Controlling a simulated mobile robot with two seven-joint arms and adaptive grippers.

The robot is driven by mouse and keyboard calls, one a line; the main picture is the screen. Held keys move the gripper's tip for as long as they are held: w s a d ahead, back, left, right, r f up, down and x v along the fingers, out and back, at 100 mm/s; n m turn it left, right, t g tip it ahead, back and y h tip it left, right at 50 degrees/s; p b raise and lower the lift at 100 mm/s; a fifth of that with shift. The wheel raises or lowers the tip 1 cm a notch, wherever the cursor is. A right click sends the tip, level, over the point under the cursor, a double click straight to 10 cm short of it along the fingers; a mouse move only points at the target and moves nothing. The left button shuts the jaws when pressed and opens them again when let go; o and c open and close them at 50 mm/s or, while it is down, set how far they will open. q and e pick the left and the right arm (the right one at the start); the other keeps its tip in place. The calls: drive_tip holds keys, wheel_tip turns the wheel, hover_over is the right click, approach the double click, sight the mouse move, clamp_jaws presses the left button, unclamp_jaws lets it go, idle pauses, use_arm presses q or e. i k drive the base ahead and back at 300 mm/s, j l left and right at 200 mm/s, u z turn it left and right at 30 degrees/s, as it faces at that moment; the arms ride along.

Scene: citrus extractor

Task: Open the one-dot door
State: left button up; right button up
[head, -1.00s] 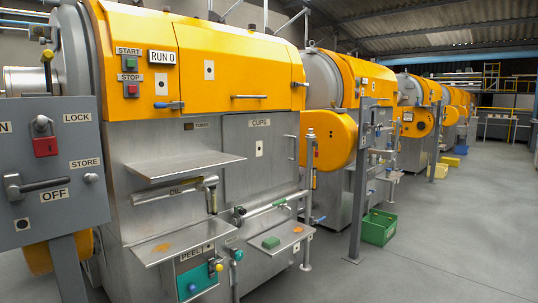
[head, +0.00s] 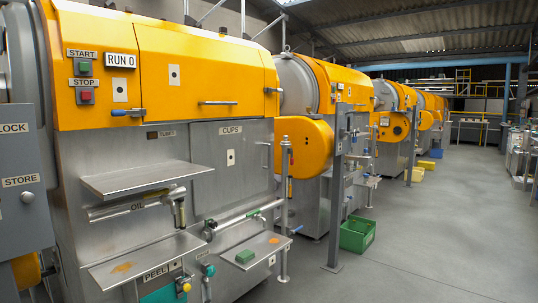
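An upper orange door (head: 205,65) on the nearest machine is shut. It has a bar handle along its lower edge and a small white plate (head: 174,75) with a dark mark. Below it, a grey steel door labelled CUPS (head: 230,185) is also shut, with a similar white plate (head: 231,158) and a vertical handle at its right edge. The marks are too small for me to count dots surely. A left orange panel (head: 100,45) carries START and STOP buttons, a RUN 0 sign and a pale plate. Neither gripper is in view.
A steel shelf (head: 145,179) juts out left of the CUPS door. A lower tray (head: 252,254) holds a green block. A grey post (head: 337,190) and a green crate (head: 358,233) stand to the right. A grey control box (head: 25,190) is at left. The right floor is clear.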

sight(238, 150)
drive_tip(key=i+l+u, duration=0.1)
drive_tip(key=i+l, duration=0.85)
drive_tip(key=i+l+u, duration=0.15)
drive_tip(key=i+l, duration=0.8)
drive_tip(key=l, duration=0.1)
